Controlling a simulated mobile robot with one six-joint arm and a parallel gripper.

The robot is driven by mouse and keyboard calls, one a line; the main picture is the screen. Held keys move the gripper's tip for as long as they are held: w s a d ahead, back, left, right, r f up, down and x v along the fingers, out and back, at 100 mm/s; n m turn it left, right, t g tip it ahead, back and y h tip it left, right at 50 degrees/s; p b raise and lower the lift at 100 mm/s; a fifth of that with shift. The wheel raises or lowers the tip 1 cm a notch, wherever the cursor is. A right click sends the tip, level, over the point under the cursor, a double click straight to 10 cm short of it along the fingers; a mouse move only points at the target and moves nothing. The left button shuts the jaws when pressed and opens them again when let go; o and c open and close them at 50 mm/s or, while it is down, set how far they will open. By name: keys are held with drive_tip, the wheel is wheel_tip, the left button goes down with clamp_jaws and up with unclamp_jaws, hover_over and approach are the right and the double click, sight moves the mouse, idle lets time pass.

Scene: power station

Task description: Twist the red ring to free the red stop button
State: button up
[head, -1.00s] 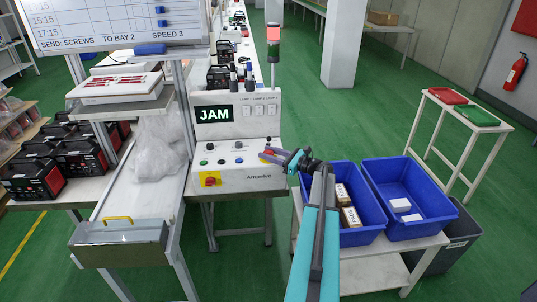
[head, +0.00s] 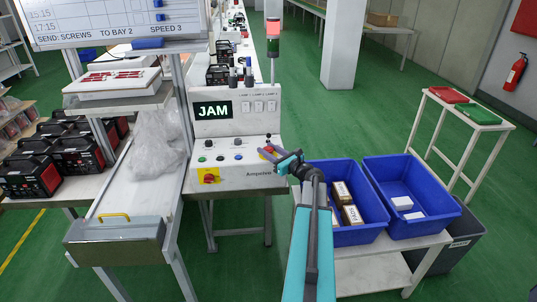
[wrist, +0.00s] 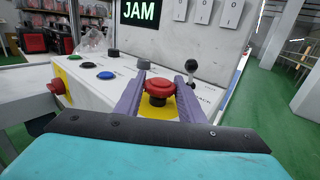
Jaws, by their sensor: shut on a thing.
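The red stop button (wrist: 159,84) stands on a yellow plate (wrist: 172,112) on the sloped white control panel (wrist: 110,92). Its wide round red rim, the red ring (wrist: 160,91), shows between the two purple fingers of my gripper (wrist: 163,86) in the wrist view. The fingers lie one on each side and are shut on the ring. In the head view my gripper (head: 268,153) reaches the panel's right end, and its fingers partly cover the red button. The display (head: 213,110) reads JAM.
A black-knobbed lever (wrist: 191,66) stands close behind the right finger. A grey knob (wrist: 144,65) and blue, green and black buttons lie to the left. A red-and-yellow switch (head: 209,177) is on the panel front. Blue bins (head: 372,232) stand at right.

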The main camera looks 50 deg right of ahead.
drive_tip(key=shift+a+f+m+g+h+b, duration=0.15)
drive_tip(key=shift+m+g+h+b, duration=0.15)
drive_tip(key=shift+m+h+b, duration=1.45)
drive_tip(key=shift+h+b, duration=0.3)
drive_tip(key=shift+h, duration=0.35)
drive_tip(key=shift+r, duration=0.2)
drive_tip(key=o, duration=1.1)
drive_tip(key=shift+c, duration=0.2)
drive_tip(key=shift+s, duration=0.1)
